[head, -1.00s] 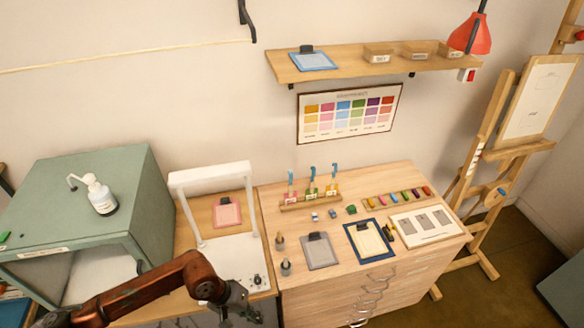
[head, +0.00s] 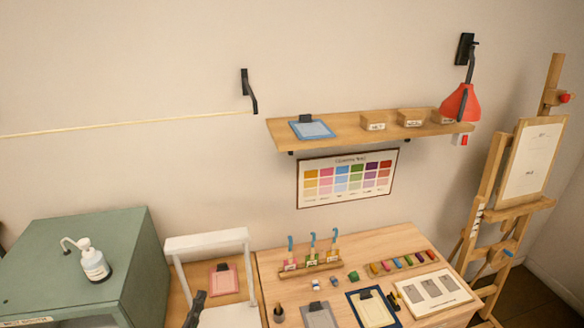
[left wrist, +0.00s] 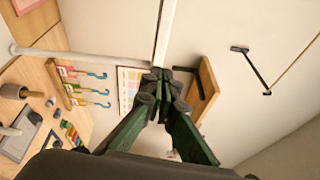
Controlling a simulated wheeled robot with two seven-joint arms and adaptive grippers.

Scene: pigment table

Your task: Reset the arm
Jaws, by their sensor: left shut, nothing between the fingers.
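My left gripper (head: 196,310) shows as a dark, narrow shape at the bottom edge of the head view, in front of the white lamp frame (head: 207,242). In the left wrist view its green fingers meet at dark tips (left wrist: 158,82), shut with nothing between them. The tips appear in mid-air before the white frame's bar. Most of the left arm is out of the head view. My right gripper is in neither view.
The wooden table (head: 268,262) holds brushes in a rack (head: 312,267), small paint pieces and clipboards. A green cabinet (head: 138,262) with a white pump bottle (head: 93,262) stands left. A shelf (head: 350,130) hangs above; an easel (head: 497,200) stands right.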

